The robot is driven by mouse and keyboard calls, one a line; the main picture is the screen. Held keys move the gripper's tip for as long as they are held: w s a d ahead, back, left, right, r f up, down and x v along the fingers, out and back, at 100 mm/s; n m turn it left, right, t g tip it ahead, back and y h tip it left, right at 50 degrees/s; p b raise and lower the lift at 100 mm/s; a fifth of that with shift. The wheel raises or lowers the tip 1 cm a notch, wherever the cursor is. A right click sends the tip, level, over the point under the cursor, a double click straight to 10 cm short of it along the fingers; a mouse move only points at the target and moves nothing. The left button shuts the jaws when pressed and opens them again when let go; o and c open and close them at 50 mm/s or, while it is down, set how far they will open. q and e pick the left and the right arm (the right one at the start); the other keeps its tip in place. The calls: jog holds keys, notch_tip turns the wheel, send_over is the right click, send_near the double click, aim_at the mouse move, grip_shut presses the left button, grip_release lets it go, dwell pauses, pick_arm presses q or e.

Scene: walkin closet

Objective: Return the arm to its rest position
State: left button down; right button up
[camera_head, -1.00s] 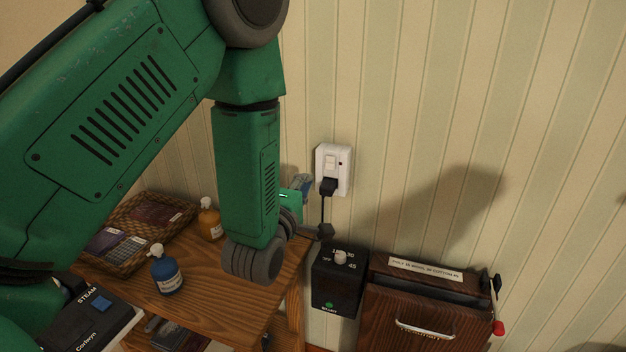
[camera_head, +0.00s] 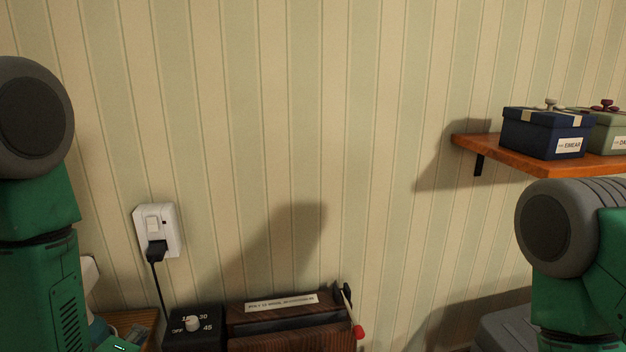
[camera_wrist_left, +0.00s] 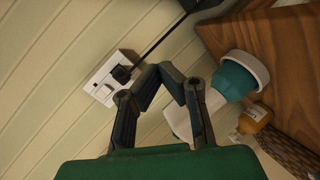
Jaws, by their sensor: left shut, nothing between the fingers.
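My left gripper (camera_wrist_left: 165,78) shows in the left wrist view, its two dark fingers drawn together at the tips with nothing between them. It is in front of the striped wall, beside the wall outlet (camera_wrist_left: 108,83) and a white and teal object (camera_wrist_left: 238,75); I cannot tell the exact distance. In the head view my left arm (camera_head: 40,220) stands at the left edge, its lower end cut off by the frame. My right arm (camera_head: 575,250) shows at the lower right; its gripper is out of view.
The outlet (camera_head: 152,220) holds a black plug with a cord. Below are a black dial box (camera_head: 192,330) and a brown wooden unit (camera_head: 290,325). A wall shelf (camera_head: 490,150) at the right carries a navy box (camera_head: 545,135) and a green box (camera_head: 608,132). The middle wall is clear.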

pick_arm(q)
jog(key=s+d+f+m+g+h+b, duration=0.1)
jog(key=s+f+m+g, duration=0.1)
jog(key=s+f+m, duration=0.3)
jog(key=s+d+f+g+b, duration=0.1)
jog(key=s+f+g, duration=0.15)
jog(key=f, duration=0.45)
jog(key=s+d+f+m+g+b, duration=0.1)
jog(key=s+f+m+g, duration=0.3)
jog(key=s, duration=0.6)
jog(key=s+d+f+m+g+h+b, duration=0.1)
jog(key=s+f+m+g, duration=0.3)
jog(key=s+f, duration=0.5)
jog(key=shift+s+d+m+b, duration=0.15)
jog(key=shift+s+m+b, duration=0.35)
jog(key=shift+m, duration=0.6)
jog(key=shift+w+f, duration=0.1)
jog(key=shift+w, duration=0.05)
